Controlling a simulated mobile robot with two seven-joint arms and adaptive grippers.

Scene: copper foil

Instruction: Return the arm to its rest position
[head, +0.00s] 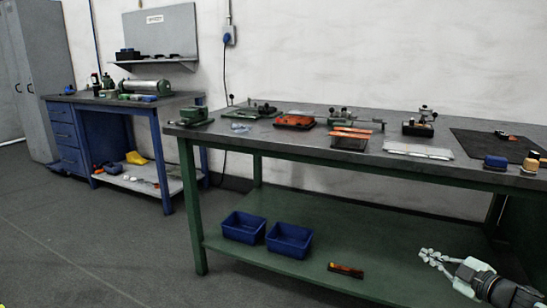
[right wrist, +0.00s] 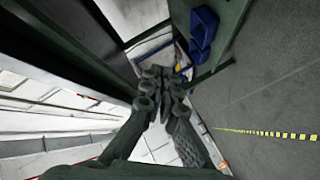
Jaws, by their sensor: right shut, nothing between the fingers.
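My right gripper (head: 432,256) is at the lower right of the head view, in front of the green workbench and at about the height of its lower shelf (head: 340,238). It is shut and empty. In the right wrist view my gripper (right wrist: 163,75) shows its fingers together, with nothing between them. It appears apart from the bench and the things on it. My left gripper is not in the head view.
Two blue bins (head: 289,240) and a dark orange-marked piece (head: 345,270) are on the lower shelf. A blue bench (head: 150,107) stands at the left. The floor (head: 100,225) in front is clear.

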